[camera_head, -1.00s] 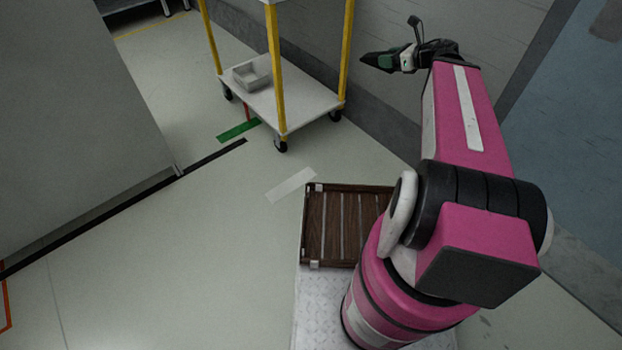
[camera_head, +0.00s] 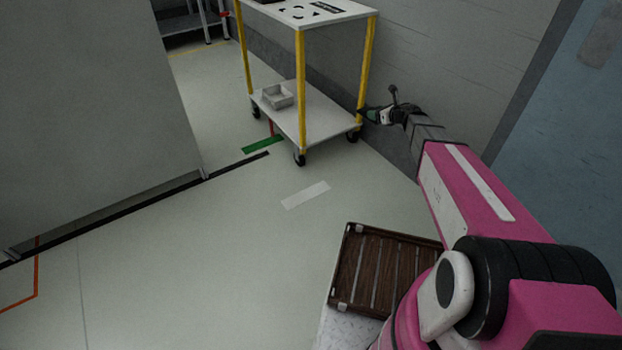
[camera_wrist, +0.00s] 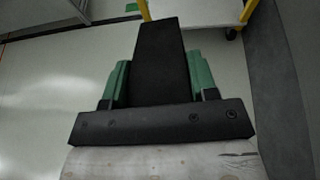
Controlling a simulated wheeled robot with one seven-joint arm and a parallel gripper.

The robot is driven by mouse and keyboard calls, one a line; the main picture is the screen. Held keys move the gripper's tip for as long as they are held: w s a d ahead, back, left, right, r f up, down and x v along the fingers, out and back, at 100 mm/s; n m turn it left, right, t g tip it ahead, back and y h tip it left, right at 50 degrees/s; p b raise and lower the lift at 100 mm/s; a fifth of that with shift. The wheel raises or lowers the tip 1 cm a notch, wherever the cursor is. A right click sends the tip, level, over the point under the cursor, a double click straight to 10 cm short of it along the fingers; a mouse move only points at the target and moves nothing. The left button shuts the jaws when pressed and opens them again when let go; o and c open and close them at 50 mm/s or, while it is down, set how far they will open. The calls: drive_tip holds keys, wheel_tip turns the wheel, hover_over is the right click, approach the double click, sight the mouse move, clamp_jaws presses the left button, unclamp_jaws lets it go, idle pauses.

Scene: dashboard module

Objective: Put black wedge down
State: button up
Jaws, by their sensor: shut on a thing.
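The black wedge (camera_wrist: 160,60) is between the green fingers of my gripper (camera_wrist: 160,84) in the wrist view, its narrow end pointing away from the gripper. My gripper (camera_head: 374,115) is shut on it and holds it in the air. In the head view the gripper is small, and overlaps the right front leg of the trolley (camera_head: 318,12). The wedge is too small and dark there to make out clearly. How far the gripper is from the trolley I cannot tell.
The trolley has a white top with black cut-out shapes and yellow legs. A grey bin (camera_head: 278,96) stands on its lower shelf (camera_head: 318,120). A brown slatted tray (camera_head: 385,268) is beside my arm. A grey wall is behind, and open floor (camera_head: 240,220) lies left.

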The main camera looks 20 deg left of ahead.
drive_tip(key=w+a+f, duration=0.2)
drive_tip(key=a+f, duration=0.8)
drive_tip(key=f, duration=0.1)
drive_tip(key=w+a+f, duration=0.3)
drive_tip(key=a+f, duration=0.7)
drive_tip(key=f, duration=0.1)
drive_tip(key=s+a+f, duration=0.3)
drive_tip(key=a+f, duration=0.5)
drive_tip(key=f, duration=0.3)
drive_tip(key=s+a+f, duration=0.3)
drive_tip(key=a+f, duration=0.4)
drive_tip(key=f, duration=0.4)
drive_tip(key=shift+m+t+h, duration=0.3)
drive_tip(key=shift+m+t, duration=0.1)
drive_tip(key=w+d+f, duration=0.1)
drive_tip(key=w+f, duration=0.1)
drive_tip(key=w, duration=0.1)
drive_tip(key=w+d+f, duration=0.2)
drive_tip(key=w, duration=0.1)
drive_tip(key=w+d+f, duration=0.1)
drive_tip(key=w+f, duration=0.1)
drive_tip(key=w, duration=0.1)
drive_tip(key=shift+w+d+f, duration=0.25)
drive_tip(key=shift+w+d, duration=0.05)
drive_tip(key=shift+w, duration=0.05)
drive_tip(key=shift+w+d+f, duration=0.25)
drive_tip(key=shift+w, duration=0.1)
drive_tip(key=shift+f, duration=2)
